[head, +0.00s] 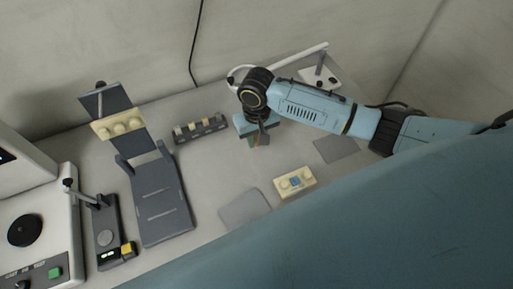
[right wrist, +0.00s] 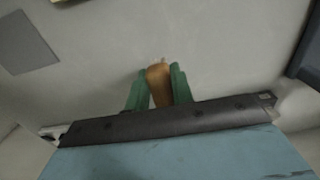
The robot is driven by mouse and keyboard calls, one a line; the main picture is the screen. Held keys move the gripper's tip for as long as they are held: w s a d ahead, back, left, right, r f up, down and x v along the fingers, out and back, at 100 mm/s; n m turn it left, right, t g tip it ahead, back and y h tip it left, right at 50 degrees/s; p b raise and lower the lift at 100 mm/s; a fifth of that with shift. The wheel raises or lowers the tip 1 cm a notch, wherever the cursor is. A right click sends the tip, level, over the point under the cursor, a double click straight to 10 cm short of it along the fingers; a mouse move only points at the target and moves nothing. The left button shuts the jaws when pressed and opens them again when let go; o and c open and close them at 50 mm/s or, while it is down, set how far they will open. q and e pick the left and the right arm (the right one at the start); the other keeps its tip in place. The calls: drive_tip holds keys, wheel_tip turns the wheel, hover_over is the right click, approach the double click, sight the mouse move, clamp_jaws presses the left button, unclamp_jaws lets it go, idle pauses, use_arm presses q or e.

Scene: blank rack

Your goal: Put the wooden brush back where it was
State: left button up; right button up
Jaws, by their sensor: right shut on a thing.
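My right gripper (head: 259,141) hangs over the back middle of the table in the head view. In the right wrist view its two green fingers (right wrist: 159,90) are closed on the brown wooden brush (right wrist: 158,78), whose rounded end sticks out between them. In the head view only a small brown bit of the brush (head: 266,141) shows beside the fingers; the rest is hidden. I cannot tell whether it touches the table. A dark rack (head: 201,129) with several pale blocks stands just left of the gripper. My left gripper is not in view.
A cream block with a blue square (head: 295,181) lies nearer. Flat grey pads (head: 246,209) and (head: 336,149) lie on the table. A dark sloped stand (head: 161,200), a device with a yellow button (head: 128,249) and a white machine (head: 40,225) fill the left. A white stand (head: 320,77) is behind.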

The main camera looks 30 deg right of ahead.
sight(257, 155)
drive_tip(key=shift+f, duration=0.8)
wheel_tip(257, 155, down, 3)
drive_tip(key=shift+f+b, duration=0.1)
drive_tip(key=shift+b, duration=0.3)
drive_tip(key=shift+f, duration=0.15)
drive_tip(key=shift+f, duration=0.2)
drive_tip(key=o, duration=0.9)
wheel_tip(257, 155, up, 12)
drive_tip(key=shift+r+p, duration=0.25)
drive_tip(key=shift+p, duration=0.75)
